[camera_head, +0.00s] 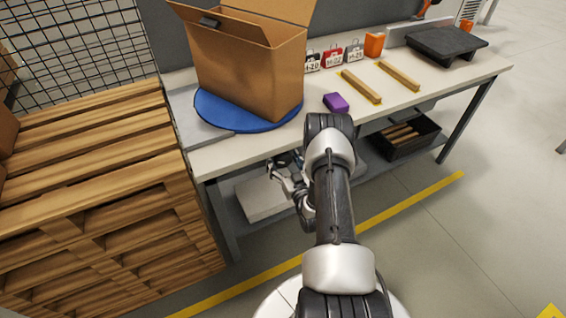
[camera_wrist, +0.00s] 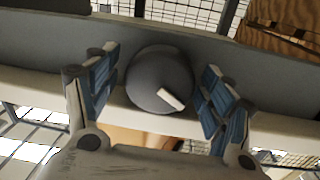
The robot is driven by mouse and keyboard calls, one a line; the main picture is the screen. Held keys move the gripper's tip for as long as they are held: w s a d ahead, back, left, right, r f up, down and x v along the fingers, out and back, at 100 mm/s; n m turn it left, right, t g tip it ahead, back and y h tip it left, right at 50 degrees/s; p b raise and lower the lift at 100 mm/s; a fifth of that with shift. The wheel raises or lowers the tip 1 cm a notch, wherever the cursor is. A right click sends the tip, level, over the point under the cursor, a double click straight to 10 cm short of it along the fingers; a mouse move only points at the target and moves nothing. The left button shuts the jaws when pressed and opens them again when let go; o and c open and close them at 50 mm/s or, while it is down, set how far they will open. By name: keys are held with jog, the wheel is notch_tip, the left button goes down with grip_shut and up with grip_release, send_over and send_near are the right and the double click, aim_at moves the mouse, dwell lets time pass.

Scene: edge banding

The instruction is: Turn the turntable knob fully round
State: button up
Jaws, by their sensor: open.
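The turntable (camera_head: 222,119) is a blue disc on the left part of the bench, with an open cardboard box (camera_head: 245,72) standing on it. In the wrist view the knob (camera_wrist: 158,76) is a round grey dial with a short white bar mark (camera_wrist: 171,99) at its lower right. My gripper (camera_wrist: 158,83) is open, with one blue-padded finger on each side of the knob. Small gaps seem to show between the fingers and the knob. In the head view my gripper (camera_head: 285,172) is low at the bench's front edge, and the knob is hidden there.
The bench (camera_head: 442,88) carries a purple block (camera_head: 336,103), two wooden strips (camera_head: 362,87), several padlock-like tags (camera_head: 333,57) and a black tray (camera_head: 446,42). Stacked pallets (camera_head: 95,190) stand close on the left. A black crate (camera_head: 405,137) sits below the bench.

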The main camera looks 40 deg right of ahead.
jog(key=shift+w, duration=0.2)
jog(key=c, duration=1.1)
jog(key=shift+o, duration=0.2)
jog(key=shift+n, duration=1.6)
jog(key=o, duration=1.1)
jog(key=shift+c, duration=0.2)
jog(key=v, duration=1.2)
jog(key=shift+f, duration=0.2)
